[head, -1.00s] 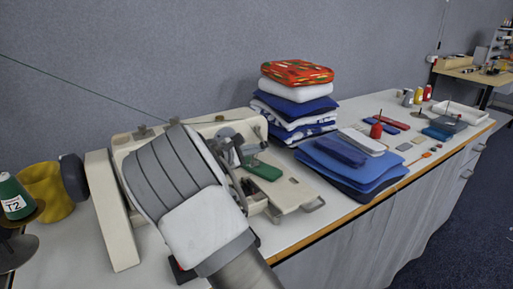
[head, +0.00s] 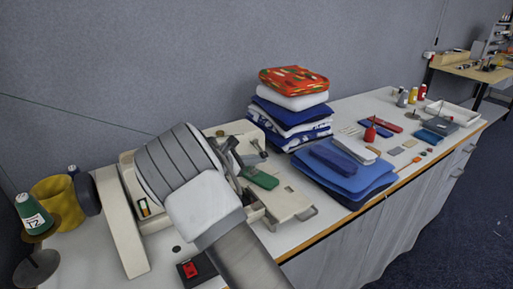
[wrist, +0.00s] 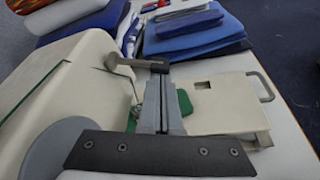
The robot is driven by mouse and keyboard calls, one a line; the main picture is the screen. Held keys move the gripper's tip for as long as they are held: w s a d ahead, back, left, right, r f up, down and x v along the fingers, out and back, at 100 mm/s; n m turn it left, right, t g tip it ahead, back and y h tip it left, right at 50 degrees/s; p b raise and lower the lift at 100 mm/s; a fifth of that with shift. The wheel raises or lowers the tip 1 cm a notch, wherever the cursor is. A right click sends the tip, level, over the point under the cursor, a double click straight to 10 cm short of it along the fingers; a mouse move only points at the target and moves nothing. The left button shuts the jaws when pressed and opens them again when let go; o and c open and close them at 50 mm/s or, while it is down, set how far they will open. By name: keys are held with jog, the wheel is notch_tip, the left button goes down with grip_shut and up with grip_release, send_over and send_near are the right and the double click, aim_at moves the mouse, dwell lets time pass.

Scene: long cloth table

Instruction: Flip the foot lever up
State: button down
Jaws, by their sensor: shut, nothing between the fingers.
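The cream sewing machine (head: 128,200) stands on the table, partly hidden behind my arm in the head view. In the wrist view its cream body (wrist: 75,75) is at the left and its flat bed (wrist: 225,105) at the right. A small grey-brown lever with a dark end (wrist: 138,63) sticks out from the machine head; I take it for the foot lever. My gripper (wrist: 160,80) is shut and empty, its fingertips close below the lever's dark end. I cannot tell whether they touch. A green piece (head: 262,179) lies by the bed, partly behind the fingers in the wrist view.
A stack of folded cloths (head: 290,105) stands behind the machine, and blue folded cloths (head: 345,170) lie to its right. A green thread spool (head: 32,213) stands at the far left.

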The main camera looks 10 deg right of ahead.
jog(key=r+p, duration=0.1)
jog(key=p, duration=0.1)
jog(key=r+n+g+p, duration=0.1)
jog(key=p, duration=0.1)
jog(key=shift+s+d+n, duration=0.15)
jog(key=shift+s+n, duration=0.1)
jog(key=shift+n, duration=0.05)
jog(key=shift+f+n+h+p, duration=0.15)
jog(key=shift+n+h+p, duration=0.15)
jog(key=shift+f+b, duration=0.25)
jog(key=shift+b, duration=0.05)
jog(key=shift+r, duration=0.2)
jog(key=shift+r+p, duration=0.6)
jog(key=shift+r, duration=0.05)
